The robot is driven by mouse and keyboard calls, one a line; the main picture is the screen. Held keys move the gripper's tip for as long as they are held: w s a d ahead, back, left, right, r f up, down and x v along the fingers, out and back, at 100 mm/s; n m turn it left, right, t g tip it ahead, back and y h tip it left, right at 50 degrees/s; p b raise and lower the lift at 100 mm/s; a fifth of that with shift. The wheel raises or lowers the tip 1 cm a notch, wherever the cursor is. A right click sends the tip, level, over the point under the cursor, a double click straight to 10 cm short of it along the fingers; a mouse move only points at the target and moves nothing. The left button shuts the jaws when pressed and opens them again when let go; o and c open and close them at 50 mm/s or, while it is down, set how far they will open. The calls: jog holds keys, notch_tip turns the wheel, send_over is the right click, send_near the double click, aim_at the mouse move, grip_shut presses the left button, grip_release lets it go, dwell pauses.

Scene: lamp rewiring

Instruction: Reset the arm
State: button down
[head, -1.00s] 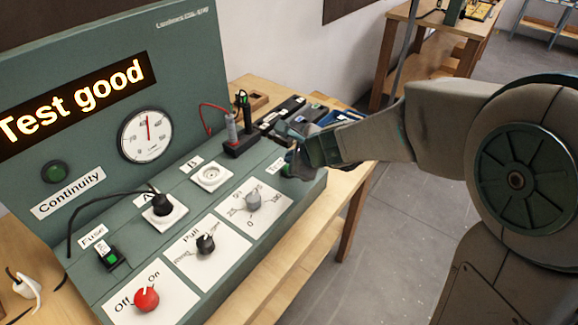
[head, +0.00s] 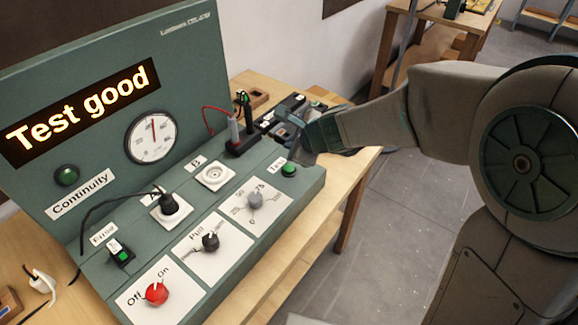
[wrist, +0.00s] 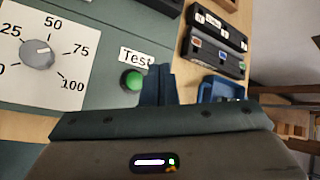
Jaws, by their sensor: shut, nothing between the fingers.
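My gripper (head: 297,155) is shut and empty in the head view, held just above and behind the green Test button (head: 289,169). In the wrist view my gripper's fingers (wrist: 158,84) are together beside the green button (wrist: 133,81), with the "Test" label just above it. The gripper appears clear of the button. The tester's screen (head: 82,108) reads "Test good". My arm reaches in from the right of the head view, bent at the elbow.
Open floor is at right.

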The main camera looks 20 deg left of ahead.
dwell(0.3)
jog(key=s+d+r+n+g+h, duration=0.1)
jog(key=s+d+n+h, duration=0.1)
jog(key=s+d+n, duration=0.3)
jog(key=s+d+r+n+g+h, duration=0.1)
jog(key=s+d+n, duration=0.5)
jog(key=d, duration=0.8)
jog(key=s+d+r+n+h, duration=0.1)
jog(key=s+d+n+h, duration=0.3)
jog(key=s+d+n, duration=0.2)
jog(key=s+d, duration=0.2)
jog(key=d, duration=0.1)
jog(key=shift+d+g, duration=0.35)
jog(key=shift+g, duration=0.05)
